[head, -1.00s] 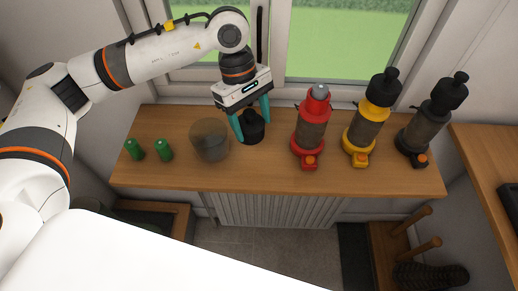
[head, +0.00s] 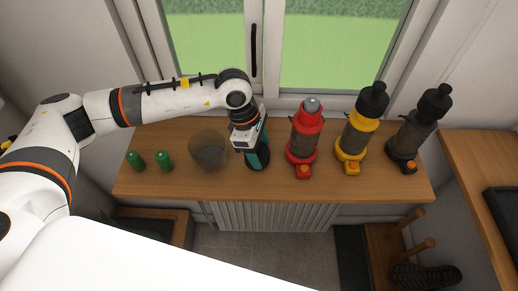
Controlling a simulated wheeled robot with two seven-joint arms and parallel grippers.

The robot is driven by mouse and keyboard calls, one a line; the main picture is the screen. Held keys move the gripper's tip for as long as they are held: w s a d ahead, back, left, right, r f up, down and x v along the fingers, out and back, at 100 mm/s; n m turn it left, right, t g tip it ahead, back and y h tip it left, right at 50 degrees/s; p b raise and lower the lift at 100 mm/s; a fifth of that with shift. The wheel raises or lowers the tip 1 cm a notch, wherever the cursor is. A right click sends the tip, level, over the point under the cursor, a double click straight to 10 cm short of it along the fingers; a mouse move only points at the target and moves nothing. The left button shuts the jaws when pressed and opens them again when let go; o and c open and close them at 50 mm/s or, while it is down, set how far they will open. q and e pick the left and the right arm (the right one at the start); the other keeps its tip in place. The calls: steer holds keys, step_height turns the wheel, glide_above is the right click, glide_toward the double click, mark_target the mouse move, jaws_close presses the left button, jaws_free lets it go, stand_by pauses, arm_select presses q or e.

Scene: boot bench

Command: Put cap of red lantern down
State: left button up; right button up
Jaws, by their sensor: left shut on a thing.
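The red lantern (head: 304,136) stands upright on the wooden bench, its grey top bare. My left gripper (head: 257,158) is shut on the black cap (head: 258,164), left of the red lantern. The teal fingers and the gripper body hide most of the cap. The cap is low over the bench top; I cannot tell whether it touches the wood. My right gripper is not in view.
A clear round container (head: 208,151) stands just left of my left gripper. Two green cylinders (head: 164,160) are further left. A yellow lantern (head: 357,135) and a black lantern (head: 410,137), both capped, stand right of the red one. The bench's front edge is close.

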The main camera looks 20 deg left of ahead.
arm_select(q)
steer(key=shift+f, duration=0.9)
steer(key=shift+f, duration=0.1)
steer(key=o, duration=1)
steer(key=shift+c, duration=0.2)
